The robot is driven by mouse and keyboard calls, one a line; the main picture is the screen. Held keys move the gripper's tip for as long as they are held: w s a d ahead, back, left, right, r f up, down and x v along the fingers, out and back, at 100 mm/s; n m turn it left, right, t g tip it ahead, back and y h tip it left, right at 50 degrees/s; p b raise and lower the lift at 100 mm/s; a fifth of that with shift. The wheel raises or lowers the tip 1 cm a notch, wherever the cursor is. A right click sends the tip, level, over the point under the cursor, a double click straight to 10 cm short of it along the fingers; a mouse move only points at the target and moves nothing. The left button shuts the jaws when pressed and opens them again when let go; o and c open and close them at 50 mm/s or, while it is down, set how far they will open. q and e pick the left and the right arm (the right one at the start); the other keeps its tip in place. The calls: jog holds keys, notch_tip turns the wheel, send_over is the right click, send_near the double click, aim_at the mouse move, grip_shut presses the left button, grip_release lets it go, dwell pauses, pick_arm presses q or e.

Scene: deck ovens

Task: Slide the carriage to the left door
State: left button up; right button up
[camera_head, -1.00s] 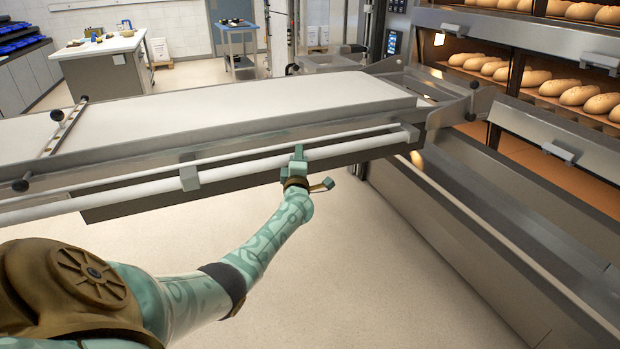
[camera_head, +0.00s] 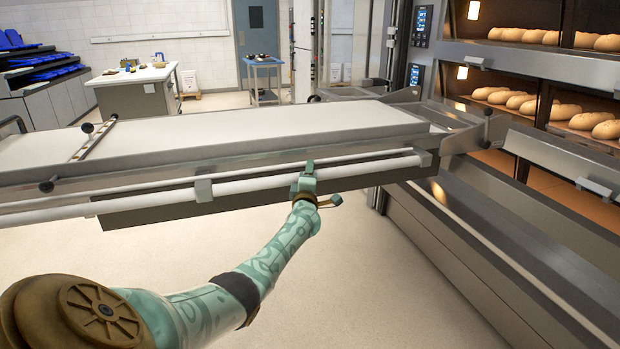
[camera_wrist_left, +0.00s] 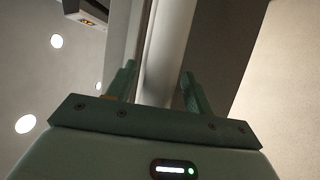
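The carriage (camera_head: 140,165) is a long metal loader with a pale flat bed (camera_head: 250,130). It runs from the left edge to the oven front in the head view. A white rail (camera_head: 255,185) runs along its near side on brackets; it also shows in the left wrist view (camera_wrist_left: 165,60). My left gripper (camera_head: 307,170) is at the rail between two brackets. No lettering marks a left door. My right gripper is in neither view.
The deck oven (camera_head: 565,150) stands on the right, with loaves (camera_head: 595,120) behind its glass and a protruding handle (camera_head: 592,188). A work table (camera_head: 135,75) and a small blue table (camera_head: 262,65) stand at the back. The floor (camera_head: 360,290) below the carriage is clear.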

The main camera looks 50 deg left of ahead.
pick_arm(q)
jog(key=shift+s+d+p, duration=0.3)
jog(key=shift+d+p, duration=0.2)
jog(key=p+v, duration=0.7)
jog(key=v, duration=0.8)
jog(key=shift+s+f, duration=0.2)
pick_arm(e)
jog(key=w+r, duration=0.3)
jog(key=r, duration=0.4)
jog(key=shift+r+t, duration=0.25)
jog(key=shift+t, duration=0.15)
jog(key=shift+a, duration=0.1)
